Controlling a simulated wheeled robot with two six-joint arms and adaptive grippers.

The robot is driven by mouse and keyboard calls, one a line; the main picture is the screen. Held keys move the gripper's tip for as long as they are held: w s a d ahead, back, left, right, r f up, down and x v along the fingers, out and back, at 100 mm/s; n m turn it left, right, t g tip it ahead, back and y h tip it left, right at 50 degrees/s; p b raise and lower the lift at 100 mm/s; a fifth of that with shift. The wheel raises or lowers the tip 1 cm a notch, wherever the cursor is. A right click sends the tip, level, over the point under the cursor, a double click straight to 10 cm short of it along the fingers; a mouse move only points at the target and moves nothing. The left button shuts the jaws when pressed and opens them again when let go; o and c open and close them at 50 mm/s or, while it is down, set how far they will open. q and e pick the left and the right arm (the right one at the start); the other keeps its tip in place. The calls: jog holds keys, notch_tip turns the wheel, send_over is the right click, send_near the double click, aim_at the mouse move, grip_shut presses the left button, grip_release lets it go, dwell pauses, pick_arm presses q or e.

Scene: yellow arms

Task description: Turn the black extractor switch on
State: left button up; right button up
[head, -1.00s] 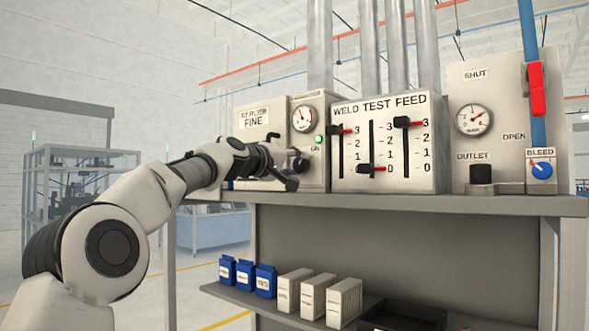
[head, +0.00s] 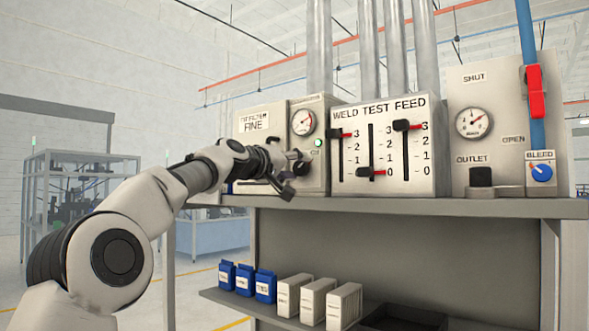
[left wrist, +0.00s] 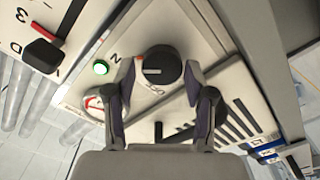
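The black extractor switch (left wrist: 165,66) is a round knob with a pale pointer line, on a light panel in the left wrist view. In the head view the switch (head: 302,166) is partly covered by my gripper. My left gripper (left wrist: 161,72) has one finger on each side of the knob. The right-hand finger is close against it and a narrow gap shows at the other, so it looks open around the knob. A lit green lamp (left wrist: 101,67) sits beside it; the lamp (head: 318,143) also glows in the head view. My right gripper is out of view.
The panel stands on a grey shelf (head: 420,207). To the right are the WELD TEST FEED box (head: 383,185) with three sliders, an outlet panel (head: 510,75) with a gauge, and a red-handled valve (head: 537,92). Blue and white boxes stand on the lower shelf.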

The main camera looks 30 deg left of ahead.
pick_arm(q)
jog(key=shift+w+d+f, duration=0.1)
jog(key=shift+w+f, duration=0.05)
jog(key=shift+w, duration=0.05)
jog(key=shift+s, duration=0.1)
jog(key=s, duration=0.7)
jog(key=shift+a, duration=0.3)
jog(key=shift+s, duration=0.1)
